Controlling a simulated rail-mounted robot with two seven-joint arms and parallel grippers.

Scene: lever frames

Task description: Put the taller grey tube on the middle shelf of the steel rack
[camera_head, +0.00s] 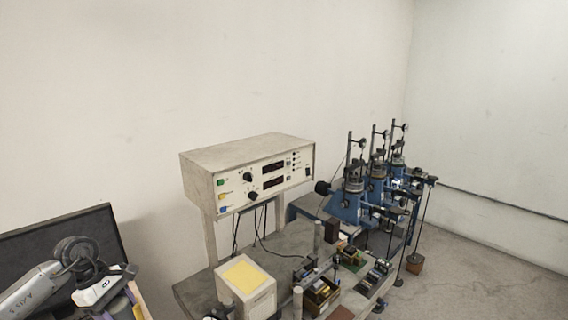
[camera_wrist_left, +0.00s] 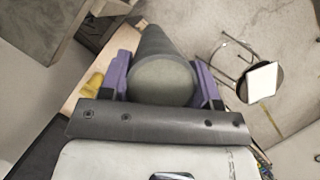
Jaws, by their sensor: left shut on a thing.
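A grey tube (camera_wrist_left: 163,82) is between the purple fingers of my left gripper (camera_wrist_left: 163,90) in the left wrist view. The gripper is shut on it, and I see its round end and part of its side. I cannot tell from this view whether it is the taller tube. In the head view my left gripper (camera_head: 122,303) is at the bottom left corner, partly cut off, and the tube is not clear there. The steel rack cannot be made out in either view. My right gripper is not in view.
A dark panel (camera_head: 60,240) stands at left. The wrist view shows a yellow object (camera_wrist_left: 92,84) and a stool (camera_wrist_left: 243,83).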

